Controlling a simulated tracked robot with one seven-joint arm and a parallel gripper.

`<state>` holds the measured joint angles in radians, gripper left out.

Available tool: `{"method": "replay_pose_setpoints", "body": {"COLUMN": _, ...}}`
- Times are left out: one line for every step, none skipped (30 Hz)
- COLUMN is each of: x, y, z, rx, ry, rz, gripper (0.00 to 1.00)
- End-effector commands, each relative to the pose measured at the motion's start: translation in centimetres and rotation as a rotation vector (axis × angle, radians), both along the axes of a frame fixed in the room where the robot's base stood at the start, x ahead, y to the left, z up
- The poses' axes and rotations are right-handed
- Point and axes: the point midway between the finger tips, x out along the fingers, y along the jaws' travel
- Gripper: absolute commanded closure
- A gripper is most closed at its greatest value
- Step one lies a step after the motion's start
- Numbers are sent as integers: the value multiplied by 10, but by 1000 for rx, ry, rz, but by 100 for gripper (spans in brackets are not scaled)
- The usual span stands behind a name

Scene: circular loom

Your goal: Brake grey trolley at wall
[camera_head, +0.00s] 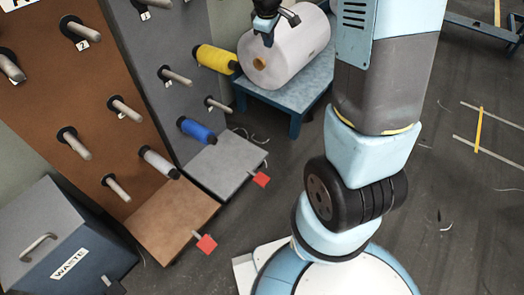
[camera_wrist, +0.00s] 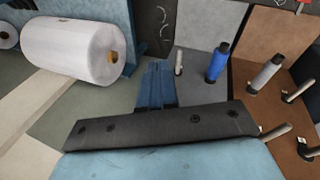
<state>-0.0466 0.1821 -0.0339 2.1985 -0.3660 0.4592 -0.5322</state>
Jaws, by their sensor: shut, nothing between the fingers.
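The grey trolley stands in the head view, with its upright grey panel (camera_head: 172,45) carrying pegs and its flat grey base (camera_head: 222,165) on the floor. A red pedal (camera_head: 261,180) sticks out from the base's right edge. A yellow spool (camera_head: 216,59) and a blue spool (camera_head: 196,130) sit on its pegs; the blue spool also shows in the wrist view (camera_wrist: 217,62). My gripper (camera_head: 268,38) is at the top of the head view, in front of a large white roll and well apart from the pedal. Its blue fingers (camera_wrist: 157,75) are shut and empty.
A brown trolley (camera_head: 170,220) with its own red pedal (camera_head: 207,244) stands beside the grey one. A waste bin (camera_head: 65,240) is at the lower left. The white roll (camera_head: 285,48) rests on a blue stand (camera_head: 290,92). Open floor lies right of the pedals.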

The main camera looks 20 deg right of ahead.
Motion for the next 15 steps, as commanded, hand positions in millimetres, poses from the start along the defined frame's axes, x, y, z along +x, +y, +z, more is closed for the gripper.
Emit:
{"method": "replay_pose_setpoints", "body": {"x": 9, "y": 0, "z": -17, "rx": -14, "ry": 20, "rz": 35, "gripper": 100}}
{"method": "replay_pose_setpoints", "body": {"x": 15, "y": 0, "z": -26, "rx": -22, "ry": 27, "rz": 55, "gripper": 100}}
{"method": "replay_pose_setpoints", "body": {"x": 22, "y": 0, "z": -38, "rx": -33, "ry": 37, "rz": 85, "gripper": 100}}
{"method": "replay_pose_setpoints", "body": {"x": 27, "y": 0, "z": -48, "rx": -40, "ry": 45, "rz": 107, "gripper": 100}}
{"method": "replay_pose_setpoints", "body": {"x": 32, "y": 0, "z": -57, "rx": -48, "ry": 52, "rz": 131, "gripper": 100}}
{"method": "replay_pose_setpoints", "body": {"x": 38, "y": 1, "z": -70, "rx": -58, "ry": 63, "rz": 159, "gripper": 100}}
{"method": "replay_pose_setpoints", "body": {"x": 42, "y": 1, "z": -80, "rx": -65, "ry": 70, "rz": 184, "gripper": 100}}
{"method": "replay_pose_setpoints", "body": {"x": 46, "y": 1, "z": -90, "rx": -72, "ry": 78, "rz": 206, "gripper": 100}}
{"method": "replay_pose_setpoints", "body": {"x": 51, "y": 2, "z": -104, "rx": -80, "ry": 90, "rz": 238, "gripper": 100}}
{"method": "replay_pose_setpoints", "body": {"x": 55, "y": 2, "z": -114, "rx": -86, "ry": 97, "rz": 260, "gripper": 100}}
{"method": "replay_pose_setpoints", "body": {"x": 59, "y": 2, "z": -124, "rx": -93, "ry": 105, "rz": 285, "gripper": 100}}
{"method": "replay_pose_setpoints", "body": {"x": 63, "y": 3, "z": -138, "rx": -99, "ry": 115, "rz": 316, "gripper": 100}}
{"method": "replay_pose_setpoints", "body": {"x": 66, "y": 4, "z": -149, "rx": -105, "ry": 123, "rz": 340, "gripper": 100}}
{"method": "replay_pose_setpoints", "body": {"x": 69, "y": 4, "z": -160, "rx": -110, "ry": 132, "rz": 364, "gripper": 100}}
{"method": "replay_pose_setpoints", "body": {"x": 72, "y": 5, "z": -175, "rx": -117, "ry": 141, "rz": 397, "gripper": 100}}
